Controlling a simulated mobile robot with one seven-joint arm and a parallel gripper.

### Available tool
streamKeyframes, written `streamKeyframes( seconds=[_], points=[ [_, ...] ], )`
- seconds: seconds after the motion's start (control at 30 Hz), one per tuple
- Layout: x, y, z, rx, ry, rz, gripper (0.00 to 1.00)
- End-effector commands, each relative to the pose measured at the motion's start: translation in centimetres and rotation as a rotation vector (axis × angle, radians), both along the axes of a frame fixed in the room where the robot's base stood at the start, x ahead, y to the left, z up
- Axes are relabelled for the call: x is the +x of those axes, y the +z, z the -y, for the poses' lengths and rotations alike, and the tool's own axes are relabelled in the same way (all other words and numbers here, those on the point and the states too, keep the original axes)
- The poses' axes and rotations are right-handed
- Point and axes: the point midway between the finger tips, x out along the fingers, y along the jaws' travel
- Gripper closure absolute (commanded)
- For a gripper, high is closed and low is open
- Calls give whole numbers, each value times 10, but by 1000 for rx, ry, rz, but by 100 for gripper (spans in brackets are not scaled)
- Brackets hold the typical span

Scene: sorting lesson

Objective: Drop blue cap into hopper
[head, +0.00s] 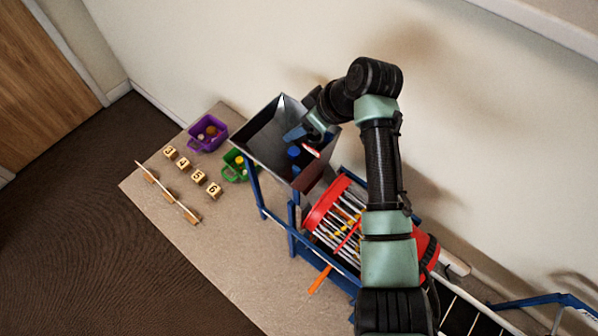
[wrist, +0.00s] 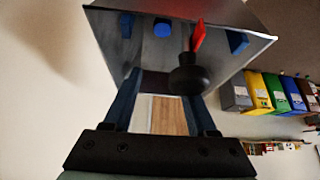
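The hopper (head: 264,137) is a dark metal tray on a blue frame, against the wall. A small round blue cap (head: 293,151) shows inside it, near its lower right side. In the wrist view a round blue piece (wrist: 162,27) shows against the grey metal hopper (wrist: 185,12); I take it for the same cap. My gripper (head: 292,134) is over the hopper, a little above the cap in the picture. In the wrist view its two blue fingers (wrist: 160,100) stand apart with nothing between them, so it is open.
A purple bin (head: 194,143) and a green bin (head: 232,176) stand left of the hopper, near several numbered blocks (head: 184,164). A red-ended drum (head: 322,205) stands below right. A black knob with a red part (wrist: 187,75) hangs close in the wrist view.

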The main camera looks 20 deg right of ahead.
Motion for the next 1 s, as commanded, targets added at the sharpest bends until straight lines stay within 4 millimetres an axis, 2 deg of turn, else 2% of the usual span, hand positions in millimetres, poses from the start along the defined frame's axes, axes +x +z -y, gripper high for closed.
streamKeyframes(
  seconds=[0.33,0.47,0.57,0.8,1.0],
  points=[
    [0,1,1,0,-1,1,36],
    [-4,10,5,-1,-1,4,36],
    [-12,23,11,-2,-1,6,36],
    [-36,69,28,-4,-1,7,36],
    [-50,97,38,-1,-1,3,36]
  ],
)
